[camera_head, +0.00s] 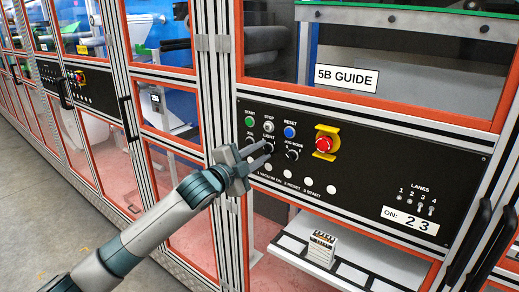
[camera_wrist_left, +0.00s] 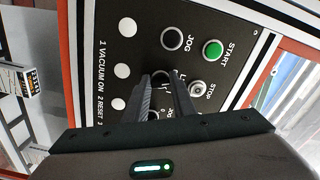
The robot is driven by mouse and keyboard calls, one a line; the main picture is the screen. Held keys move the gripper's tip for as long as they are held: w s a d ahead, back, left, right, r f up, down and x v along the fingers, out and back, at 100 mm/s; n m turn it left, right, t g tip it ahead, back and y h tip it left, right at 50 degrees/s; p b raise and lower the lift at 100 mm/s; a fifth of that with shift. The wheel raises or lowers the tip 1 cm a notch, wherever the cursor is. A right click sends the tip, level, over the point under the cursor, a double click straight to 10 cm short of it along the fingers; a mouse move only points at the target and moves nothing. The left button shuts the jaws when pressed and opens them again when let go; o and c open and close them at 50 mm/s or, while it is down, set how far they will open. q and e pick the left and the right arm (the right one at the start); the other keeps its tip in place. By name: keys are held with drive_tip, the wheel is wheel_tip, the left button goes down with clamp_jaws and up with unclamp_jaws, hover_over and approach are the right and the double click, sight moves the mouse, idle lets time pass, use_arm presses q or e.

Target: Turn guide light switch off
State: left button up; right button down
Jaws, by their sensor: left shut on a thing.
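The 5B guide control panel (camera_head: 345,165) is black. The light switch (camera_head: 268,145) is a small round knob below the STOP button, under the LIGHT label. My left gripper (camera_head: 267,152) is at this knob, its fingers shut on it from the front. In the left wrist view, the two dark fingers (camera_wrist_left: 153,84) reach the panel beside the partly visible LIGHT lettering. They hide most of the knob, so its pointer direction cannot be read. My right gripper is in neither view.
Close by are the green START button (camera_head: 250,122), the blue RESET button (camera_head: 290,132), the JOG MODE knob (camera_head: 292,154) and the red emergency stop (camera_head: 324,145) on a yellow bracket. Lane toggles (camera_head: 417,204) sit further right. A door handle (camera_head: 470,240) protrudes at the right edge.

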use_arm(q)
drive_tip(key=shift+f+n+p, duration=0.15)
drive_tip(key=shift+n+p, duration=0.5)
drive_tip(key=shift+n, duration=1.65)
drive_tip(key=o, duration=1.1)
drive_tip(key=shift+c, duration=0.2)
drive_tip(key=shift+s, duration=0.1)
drive_tip(key=b+v, duration=0.5)
drive_tip(key=v, duration=1.2)
